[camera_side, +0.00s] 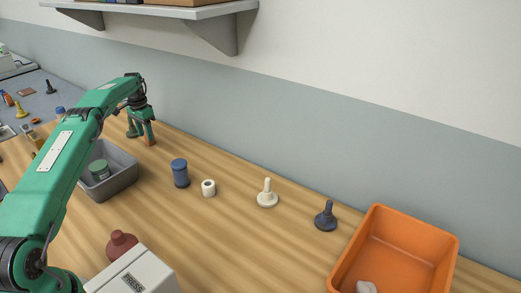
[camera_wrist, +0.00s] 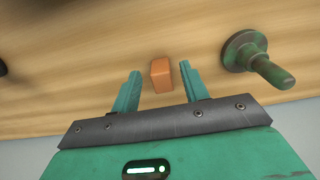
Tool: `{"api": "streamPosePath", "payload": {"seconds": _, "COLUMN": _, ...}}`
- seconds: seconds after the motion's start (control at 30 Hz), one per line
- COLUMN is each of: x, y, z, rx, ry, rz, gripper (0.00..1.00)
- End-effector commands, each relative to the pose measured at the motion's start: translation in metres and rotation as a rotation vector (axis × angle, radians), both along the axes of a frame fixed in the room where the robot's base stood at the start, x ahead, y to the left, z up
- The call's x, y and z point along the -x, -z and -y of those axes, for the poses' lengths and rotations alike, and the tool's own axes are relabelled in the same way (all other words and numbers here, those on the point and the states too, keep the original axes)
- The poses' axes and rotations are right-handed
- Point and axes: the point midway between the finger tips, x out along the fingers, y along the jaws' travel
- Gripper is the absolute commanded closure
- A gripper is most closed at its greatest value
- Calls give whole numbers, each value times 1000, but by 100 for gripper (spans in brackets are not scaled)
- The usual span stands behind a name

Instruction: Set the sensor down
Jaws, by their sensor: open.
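A small orange block (camera_wrist: 161,75), which I take to be the sensor, shows in the wrist view on the wooden bench. My gripper (camera_wrist: 160,72) is open, with a fingertip on each side of the block and a gap visible at both sides. In the side view my gripper (camera_side: 140,136) points down low over the bench near the wall, at the far left.
A green knobbed piece (camera_wrist: 246,50) stands close right of my gripper in the wrist view. In the side view, a grey tray (camera_side: 122,180) holds a green item. A blue cylinder (camera_side: 180,173), white roll (camera_side: 208,188), cream piece (camera_side: 267,195) and orange bin (camera_side: 376,225) stand rightward.

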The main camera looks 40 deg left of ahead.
Motion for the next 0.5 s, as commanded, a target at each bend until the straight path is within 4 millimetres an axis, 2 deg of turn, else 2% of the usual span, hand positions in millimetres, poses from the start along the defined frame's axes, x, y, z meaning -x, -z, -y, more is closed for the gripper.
{"api": "streamPosePath", "payload": {"seconds": 0.17, "x": -1, "y": -27, "z": -1, "rx": -2, "ry": 0, "rz": 3, "gripper": 55}}
{"api": "streamPosePath", "payload": {"seconds": 0.5, "x": 0, "y": -48, "z": 0, "rx": 0, "ry": 0, "rz": 0, "gripper": 55}}
